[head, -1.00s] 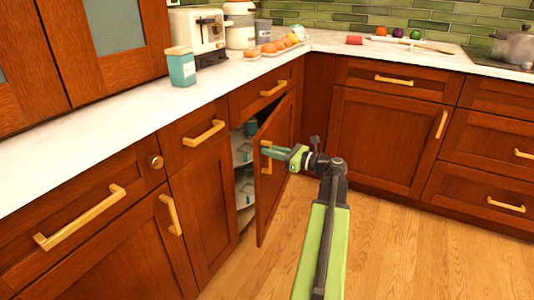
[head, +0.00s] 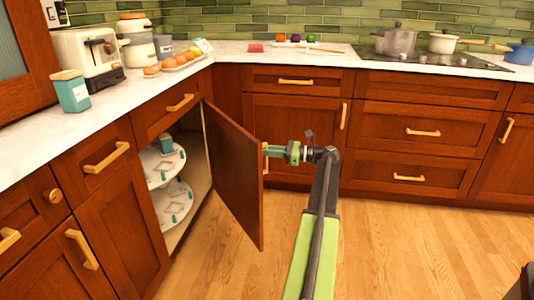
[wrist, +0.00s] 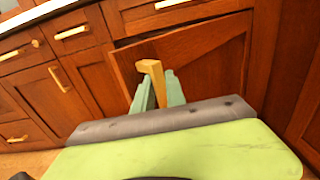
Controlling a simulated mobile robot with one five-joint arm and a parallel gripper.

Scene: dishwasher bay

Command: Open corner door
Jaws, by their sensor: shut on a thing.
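The corner door (head: 232,170) is a brown wooden panel standing well open, swung out from the cabinet in the left run. Its brass handle (wrist: 153,72) is near the door's free edge. My gripper (head: 266,151) is shut on this handle, with one green finger on each side of it in the wrist view (wrist: 158,90). The handle is partly hidden by the gripper in the head view. Inside the open cabinet, round white shelves (head: 173,208) hold small teal items.
Brown drawers and cabinets with brass handles line both sides. The white counter (head: 110,105) carries a teal canister (head: 71,92), a toaster (head: 90,56) and eggs on a tray. Pots stand on the cooktop at the back.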

